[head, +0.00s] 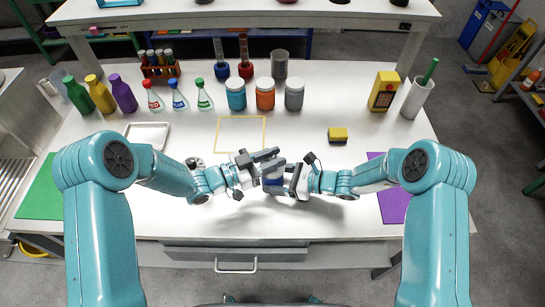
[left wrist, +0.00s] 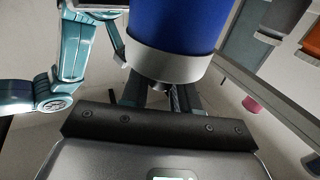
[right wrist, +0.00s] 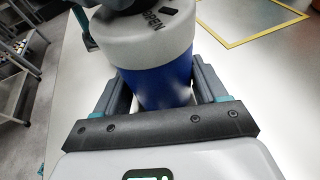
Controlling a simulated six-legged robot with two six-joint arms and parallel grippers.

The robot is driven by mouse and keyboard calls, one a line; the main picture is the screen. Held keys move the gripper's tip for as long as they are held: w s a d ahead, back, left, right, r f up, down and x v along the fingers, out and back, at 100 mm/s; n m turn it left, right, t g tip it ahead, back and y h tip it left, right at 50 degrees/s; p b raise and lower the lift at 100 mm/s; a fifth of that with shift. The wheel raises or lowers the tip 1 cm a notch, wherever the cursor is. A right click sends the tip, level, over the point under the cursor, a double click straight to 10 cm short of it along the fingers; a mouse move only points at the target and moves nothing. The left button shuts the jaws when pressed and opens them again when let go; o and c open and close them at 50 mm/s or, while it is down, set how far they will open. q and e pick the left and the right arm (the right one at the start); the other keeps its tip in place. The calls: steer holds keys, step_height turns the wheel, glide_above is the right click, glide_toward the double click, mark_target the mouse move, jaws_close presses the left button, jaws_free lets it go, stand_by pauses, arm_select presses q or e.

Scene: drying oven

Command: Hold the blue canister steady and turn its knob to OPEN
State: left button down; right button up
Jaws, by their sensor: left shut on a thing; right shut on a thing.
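The blue canister (head: 273,183) is between my two grippers at the front middle of the table. It has a white lid, and the right wrist view shows the word OPEN and a dark mark on that lid (right wrist: 165,28). My right gripper (head: 288,182) is shut on the blue body, with a finger on each side. My left gripper (head: 270,161) is shut at the lid end, on the dark knob (left wrist: 162,87), which is mostly hidden by the fingers. The knob's pointer is not clear. A gap to the table cannot be judged surely.
A yellow outlined square (head: 240,118) lies behind the grippers. Several jars, flasks and bottles line the back, with an orange jar (head: 265,97) among them. The table around the grippers is clear.

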stand_by(0.3)
arm_select(q)
steer(key=c, duration=1)
jaws_free()
steer(key=shift+o, duration=0.2)
steer(key=v, duration=1.2)
steer(key=shift+o, duration=0.2)
